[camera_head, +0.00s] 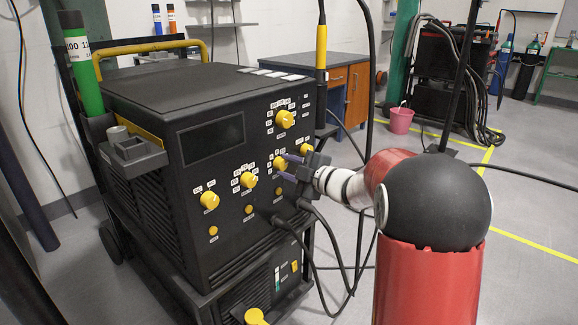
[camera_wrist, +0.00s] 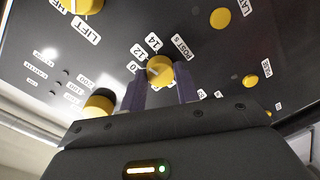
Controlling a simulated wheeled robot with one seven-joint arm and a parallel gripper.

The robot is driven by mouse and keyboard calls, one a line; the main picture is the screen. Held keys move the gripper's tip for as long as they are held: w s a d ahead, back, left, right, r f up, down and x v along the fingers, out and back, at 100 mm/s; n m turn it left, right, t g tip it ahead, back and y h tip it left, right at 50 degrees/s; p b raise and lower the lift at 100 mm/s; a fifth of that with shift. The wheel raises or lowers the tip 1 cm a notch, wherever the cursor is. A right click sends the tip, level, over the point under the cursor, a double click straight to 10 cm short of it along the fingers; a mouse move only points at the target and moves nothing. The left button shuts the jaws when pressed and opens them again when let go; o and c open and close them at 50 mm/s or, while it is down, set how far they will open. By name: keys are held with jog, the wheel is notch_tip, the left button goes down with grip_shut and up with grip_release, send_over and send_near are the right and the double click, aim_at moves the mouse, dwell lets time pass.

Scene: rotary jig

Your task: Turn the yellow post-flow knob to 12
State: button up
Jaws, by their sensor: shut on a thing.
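The yellow post-flow knob (camera_wrist: 160,68) is on the dark front panel of the welding machine, beside a label that begins "POST". White number tags 10, 12 and 14 stand around its edge in the wrist view. My gripper (camera_wrist: 160,78) has its two purple fingers on either side of this knob and is shut on it. In the head view, the knob (camera_head: 280,163) is on the right part of the panel, with my gripper (camera_head: 284,167) reaching it from the right. The fingers hide part of the scale. I cannot tell exactly where the knob points.
Other yellow knobs (camera_head: 209,200) (camera_head: 250,180) (camera_head: 285,119) sit on the same panel. Dark cables (camera_head: 312,240) hang below my gripper. A green cylinder (camera_head: 85,75) stands at the machine's left. A pink bucket (camera_head: 400,120) is on the floor behind.

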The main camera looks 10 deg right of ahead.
jog(key=o, duration=1)
jog(key=shift+b+v, duration=0.35)
jog(key=shift+v, duration=3.55)
jog(key=s+d+r+m+h, duration=0.4)
jog(key=s+m+h, duration=0.4)
jog(key=m+h, duration=0.45)
jog(key=s+a+f+m+g+y, duration=0.1)
jog(key=s+a+f+m+g, duration=0.1)
jog(key=s, duration=0.5)
jog(key=s+a+f+m+g, duration=0.2)
jog(key=s+f, duration=0.3)
jog(key=s, duration=0.3)
jog(key=s+a+f+m+g+y, duration=0.1)
jog(key=s+a+f+m+g, duration=0.2)
jog(key=s, duration=0.5)
jog(key=shift+s+a+f+g+y, duration=0.1)
jog(key=shift+a+f+g+y, duration=0.15)
jog(key=shift+a, duration=0.2)
jog(key=shift+a+f+g+y, duration=0.1)
jog(key=shift+a+f+g, duration=0.05)
jog(key=shift+a+g, duration=0.25)
